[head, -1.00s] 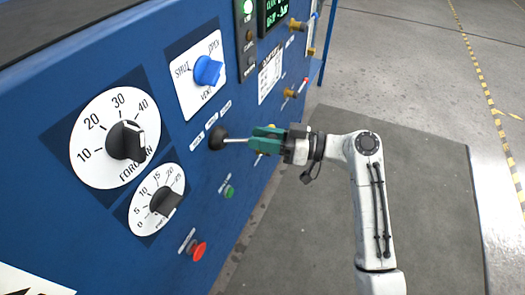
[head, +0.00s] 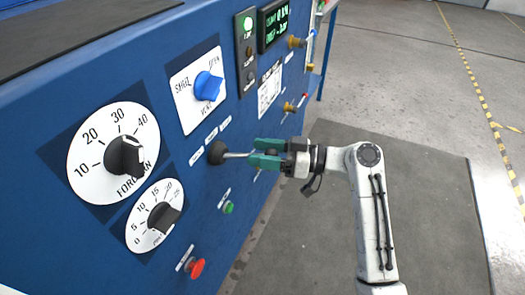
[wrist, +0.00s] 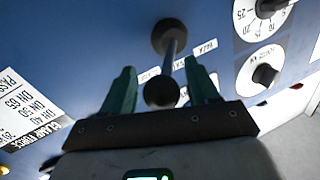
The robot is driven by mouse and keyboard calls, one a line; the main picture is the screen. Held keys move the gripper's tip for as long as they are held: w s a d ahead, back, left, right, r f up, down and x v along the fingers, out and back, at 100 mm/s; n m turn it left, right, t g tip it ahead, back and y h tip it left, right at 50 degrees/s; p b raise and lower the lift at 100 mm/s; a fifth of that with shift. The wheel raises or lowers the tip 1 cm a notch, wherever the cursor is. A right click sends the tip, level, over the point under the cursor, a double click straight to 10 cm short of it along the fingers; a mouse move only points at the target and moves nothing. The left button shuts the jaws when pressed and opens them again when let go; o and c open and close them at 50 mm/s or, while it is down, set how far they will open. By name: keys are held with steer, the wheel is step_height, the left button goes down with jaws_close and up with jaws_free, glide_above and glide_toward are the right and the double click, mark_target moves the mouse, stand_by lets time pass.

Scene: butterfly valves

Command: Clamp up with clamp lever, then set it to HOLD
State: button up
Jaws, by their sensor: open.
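The clamp lever is a metal rod with a black round boot (head: 217,152) on the blue panel, sticking out toward my gripper. In the wrist view its boot (wrist: 170,37) is at the top centre and its black ball knob (wrist: 161,91) is nearest the camera. My gripper (head: 262,153) has two green fingers, one on each side of the lever's outer end. In the wrist view my gripper (wrist: 161,82) is open, with the knob between the fingers and gaps visible on both sides. Small white labels (head: 211,134) line the panel beside the boot; their words are too small to read.
Near the lever are a blue vent knob (head: 208,86), a large force dial (head: 124,155), a smaller dial (head: 161,217), a green button (head: 228,207) and a red button (head: 197,268). Brass fittings (head: 296,42) stick out farther along. The floor beside the panel is clear.

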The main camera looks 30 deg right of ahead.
steer(key=v, duration=1)
steer(key=shift+s+d, duration=0.2)
steer(key=shift+d, duration=0.05)
steer(key=s+a+f+m+g+h, duration=0.2)
steer(key=s+a+f, duration=0.1)
steer(key=f, duration=0.4)
steer(key=s+a+f+m+g+h, duration=0.2)
steer(key=s+a+f+g+h, duration=0.15)
steer(key=f, duration=0.35)
steer(key=s+f+m+g+h, duration=0.3)
steer(key=s+f+h, duration=0.2)
steer(key=s+f, duration=0.45)
steer(key=s+d+r+m+g+h, duration=0.1)
steer(key=s+d+r+g+h, duration=0.2)
steer(key=s, duration=0.7)
step_height(320, 180, up, 18)
steer(key=t+p, duration=0.1)
steer(key=p, duration=1.8)
steer(key=shift+w+a+h, duration=0.2)
steer(key=shift+w+h, duration=0.15)
steer(key=shift+w, duration=0.1)
steer(key=shift+f, duration=0.1)
